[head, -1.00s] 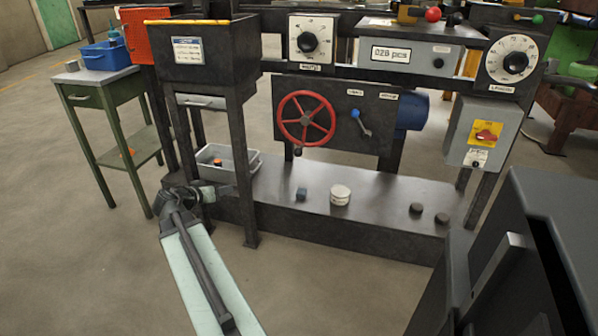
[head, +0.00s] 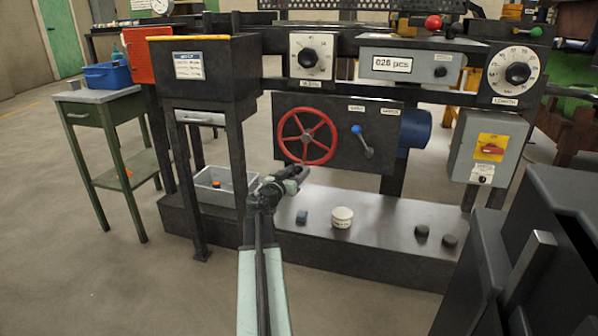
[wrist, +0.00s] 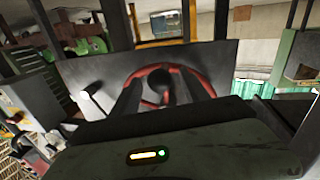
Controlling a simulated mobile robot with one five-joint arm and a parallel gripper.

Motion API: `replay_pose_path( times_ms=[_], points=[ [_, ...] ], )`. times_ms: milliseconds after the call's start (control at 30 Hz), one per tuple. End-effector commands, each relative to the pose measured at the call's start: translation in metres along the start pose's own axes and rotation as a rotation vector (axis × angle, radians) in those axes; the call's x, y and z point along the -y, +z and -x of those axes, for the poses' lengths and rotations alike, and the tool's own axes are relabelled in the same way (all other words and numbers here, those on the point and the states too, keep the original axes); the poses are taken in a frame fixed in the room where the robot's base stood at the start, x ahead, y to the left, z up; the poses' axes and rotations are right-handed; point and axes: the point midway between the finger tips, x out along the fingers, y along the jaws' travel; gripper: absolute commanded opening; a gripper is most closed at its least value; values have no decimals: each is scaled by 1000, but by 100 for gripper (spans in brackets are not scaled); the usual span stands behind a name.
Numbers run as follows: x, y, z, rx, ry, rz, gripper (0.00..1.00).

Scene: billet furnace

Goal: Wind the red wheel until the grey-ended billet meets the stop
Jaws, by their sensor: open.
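The red wheel (head: 307,137) is a spoked handwheel on the dark front panel of the machine. My gripper (head: 297,175) is in front of the machine, just below the wheel's lower rim in the head view. It is open and empty. In the wrist view the red wheel (wrist: 204,82) lies beyond my dark fingers, which cover part of its rim. I cannot tell how far the fingers are from the rim, but no grip on it shows. I cannot make out the grey-ended billet or the stop in either view.
A blue-knobbed lever (head: 361,139) sits right of the wheel. A green side table (head: 92,112) stands left.

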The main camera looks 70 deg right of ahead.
Motion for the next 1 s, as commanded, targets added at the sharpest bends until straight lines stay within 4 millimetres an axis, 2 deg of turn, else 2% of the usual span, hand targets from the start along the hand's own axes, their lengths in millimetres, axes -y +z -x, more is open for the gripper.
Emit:
replay_pose_path(
  times_ms=[33,100,300,333,500,533,1000],
  points=[
    [1,0,-9,0,1,0,53],
    [1,0,-13,0,-1,0,53],
    [0,0,-13,0,-1,0,53],
    [0,0,-13,0,-1,0,51],
    [0,0,-13,0,0,0,3],
    [0,0,-13,0,0,0,0],
    [-1,0,-14,1,1,0,0]
  ],
)
